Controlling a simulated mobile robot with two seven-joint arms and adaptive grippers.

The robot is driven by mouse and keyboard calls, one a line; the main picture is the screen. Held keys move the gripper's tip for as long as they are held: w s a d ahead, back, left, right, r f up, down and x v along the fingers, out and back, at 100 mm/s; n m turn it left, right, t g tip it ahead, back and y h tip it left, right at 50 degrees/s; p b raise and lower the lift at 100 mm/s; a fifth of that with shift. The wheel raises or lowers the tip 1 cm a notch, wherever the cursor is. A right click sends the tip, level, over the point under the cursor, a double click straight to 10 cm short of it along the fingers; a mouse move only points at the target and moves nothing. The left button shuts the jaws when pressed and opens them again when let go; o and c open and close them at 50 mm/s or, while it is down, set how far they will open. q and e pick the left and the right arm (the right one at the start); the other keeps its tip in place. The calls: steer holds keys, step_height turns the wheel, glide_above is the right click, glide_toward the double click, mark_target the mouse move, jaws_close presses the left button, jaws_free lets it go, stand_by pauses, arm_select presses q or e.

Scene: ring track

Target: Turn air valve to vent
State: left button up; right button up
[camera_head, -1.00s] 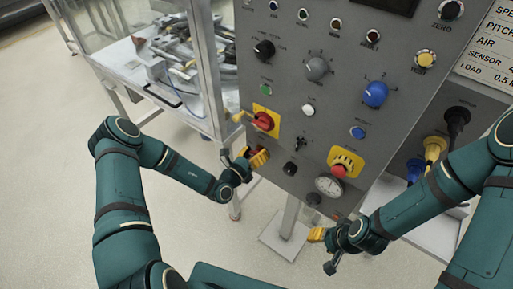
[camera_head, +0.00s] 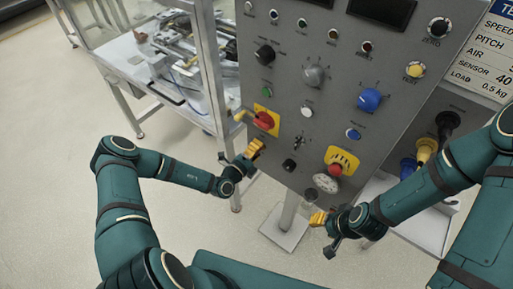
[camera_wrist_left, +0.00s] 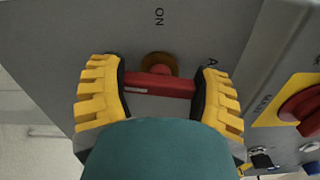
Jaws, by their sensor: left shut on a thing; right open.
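The air valve's red lever (camera_wrist_left: 165,84) sits on a brass hub (camera_wrist_left: 158,62) on a grey side face of the cabinet, in the left wrist view. The word ON is printed above it, and a letter A shows to its right. My left gripper (camera_wrist_left: 162,95) is shut on the lever, a yellow finger at each end; the lever lies crosswise in the picture. In the head view my left gripper (camera_head: 252,152) is at the panel's lower left edge, and the valve cannot be made out there. My right gripper (camera_head: 318,219) is open and empty below the panel.
A framed table (camera_head: 150,60) stands left. The floor in front is clear.

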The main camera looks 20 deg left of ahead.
arm_select(q)
steer(key=shift+s+f+n, duration=0.15)
steer(key=shift+f+n, duration=0.05)
steer(key=shift+n, duration=0.6)
steer(key=o, duration=1.2)
steer(key=shift+r, duration=0.1)
steer(key=v, duration=1.2)
